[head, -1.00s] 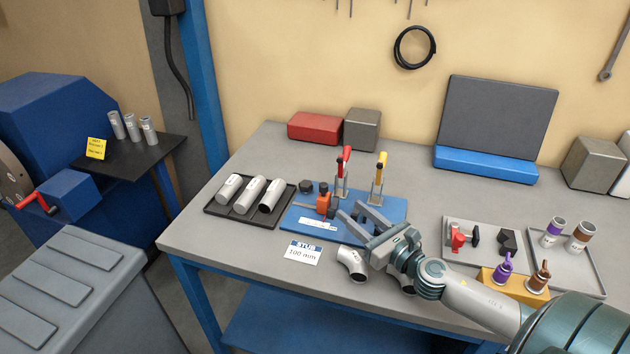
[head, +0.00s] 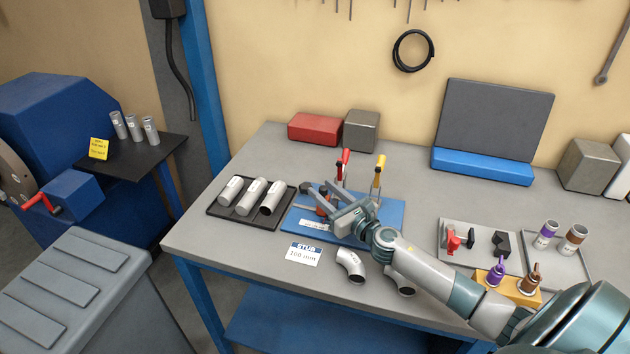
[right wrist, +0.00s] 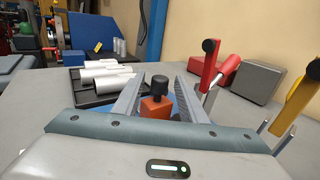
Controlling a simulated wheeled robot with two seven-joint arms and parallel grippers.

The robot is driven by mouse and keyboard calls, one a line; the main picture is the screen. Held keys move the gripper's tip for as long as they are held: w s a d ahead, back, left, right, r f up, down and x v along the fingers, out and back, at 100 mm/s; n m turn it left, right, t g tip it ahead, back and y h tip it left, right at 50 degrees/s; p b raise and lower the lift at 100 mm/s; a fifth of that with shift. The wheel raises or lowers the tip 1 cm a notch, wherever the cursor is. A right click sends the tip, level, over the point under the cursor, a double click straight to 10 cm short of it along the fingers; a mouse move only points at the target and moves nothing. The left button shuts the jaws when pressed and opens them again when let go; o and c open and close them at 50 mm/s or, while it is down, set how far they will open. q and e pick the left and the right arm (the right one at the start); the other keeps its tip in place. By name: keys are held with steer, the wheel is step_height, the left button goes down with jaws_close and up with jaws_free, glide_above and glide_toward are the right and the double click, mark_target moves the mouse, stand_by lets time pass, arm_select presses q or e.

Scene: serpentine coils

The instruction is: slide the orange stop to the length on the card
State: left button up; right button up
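The orange stop (right wrist: 156,106) with its black knob stands between the two spread fingers of my right gripper (right wrist: 150,95) in the right wrist view. The fingers look apart from it. In the head view the right gripper (head: 318,195) reaches over the blue fixture plate (head: 390,211) and mostly hides the stop. A ruler strip (head: 313,224) lies on the plate; its marks are too small to read. The card (head: 304,254) in front of the plate reads "STUB 100 mm". My left gripper is not in view.
Red-handled (head: 343,160) and yellow-handled (head: 378,168) clamps stand behind the gripper. A black tray (head: 222,222) with three tubes lies left of the plate. A grey tray (head: 480,262) and an orange bottle holder (head: 512,284) stand to the right.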

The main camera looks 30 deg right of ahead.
steer(key=shift+w+a+p, duration=0.2)
steer(key=shift+w+p, duration=0.15)
steer(key=shift+w, duration=1.95)
jaws_close()
